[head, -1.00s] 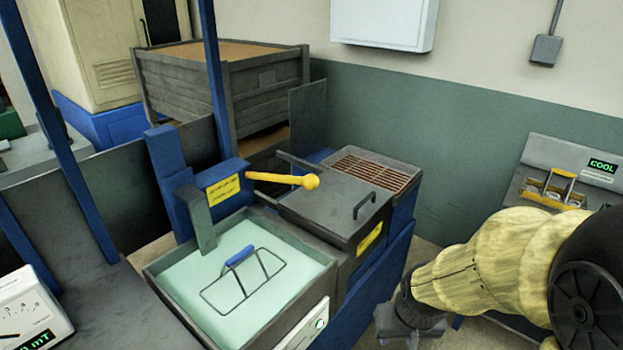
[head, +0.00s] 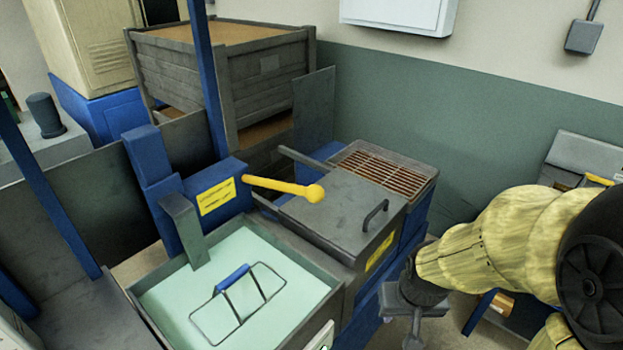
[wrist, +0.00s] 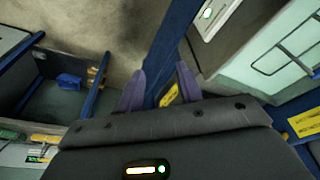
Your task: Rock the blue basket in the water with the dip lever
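The basket is a dark wire frame with a blue handle (head: 233,277), sitting in pale green water (head: 180,290) in the grey tank at lower centre. Part of its wire frame (wrist: 284,50) shows at the upper right of the wrist view. The dip lever (head: 284,187) is a yellow bar with a round knob, reaching right from a blue post behind the tank. My gripper (head: 413,332) hangs low at the right, beyond the lidded box and apart from lever and basket. In the wrist view my gripper (wrist: 160,74) has its two fingers apart with nothing between them.
A grey lidded box (head: 345,215) with a handle stands right of the tank, and a brown grate (head: 385,168) lies behind it. Blue uprights (head: 208,85) rise at the left. A wooden crate (head: 240,85) stands behind. Floor shows at the right.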

